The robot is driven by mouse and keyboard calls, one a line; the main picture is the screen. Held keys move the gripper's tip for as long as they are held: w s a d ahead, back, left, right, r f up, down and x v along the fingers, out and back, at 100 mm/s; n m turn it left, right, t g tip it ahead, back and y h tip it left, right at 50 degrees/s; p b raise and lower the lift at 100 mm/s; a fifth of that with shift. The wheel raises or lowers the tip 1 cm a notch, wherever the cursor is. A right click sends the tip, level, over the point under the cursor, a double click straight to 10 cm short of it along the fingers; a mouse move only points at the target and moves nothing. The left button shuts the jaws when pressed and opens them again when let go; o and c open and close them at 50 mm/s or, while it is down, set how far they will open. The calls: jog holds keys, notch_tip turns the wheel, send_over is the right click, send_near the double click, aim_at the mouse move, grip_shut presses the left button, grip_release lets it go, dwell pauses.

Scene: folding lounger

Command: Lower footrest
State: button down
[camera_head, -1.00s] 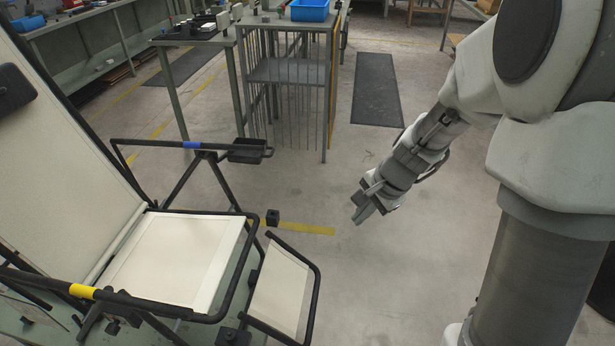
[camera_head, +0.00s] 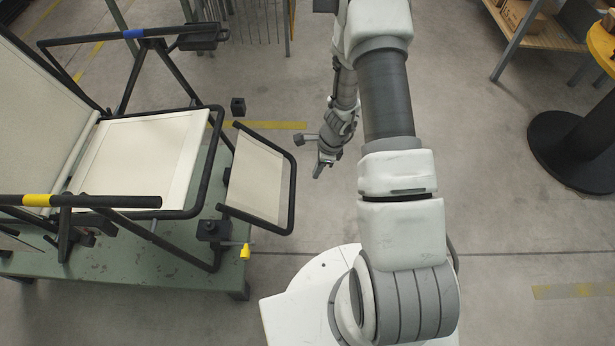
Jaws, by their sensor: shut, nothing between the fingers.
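The lounger stands on a green bench at the left, with a cream seat (camera_head: 140,155) in a black tube frame. Its footrest (camera_head: 258,178) is a cream panel in a black frame at the seat's right end, sloping down away from the seat. A yellow-tipped lever (camera_head: 245,251) sticks out beside a black block (camera_head: 212,230) at the footrest's near side. Another small black block (camera_head: 238,106) shows at the far side. My gripper (camera_head: 319,170) is shut and empty, to the right of the footrest and apart from it, pointing down.
The green bench (camera_head: 150,255) carries the lounger. Armrests with a blue band (camera_head: 132,33) and a yellow band (camera_head: 36,200) flank the seat. A round black stand base (camera_head: 580,150) is at the right. Open floor lies between it and my arm.

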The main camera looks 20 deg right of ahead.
jog(key=w+a+f+b, duration=0.1)
jog(key=a+f+b, duration=0.2)
jog(key=f, duration=0.7)
jog(key=shift+w+a+f+b, duration=0.25)
jog(key=shift+w+a+b, duration=0.1)
jog(key=shift+a, duration=0.7)
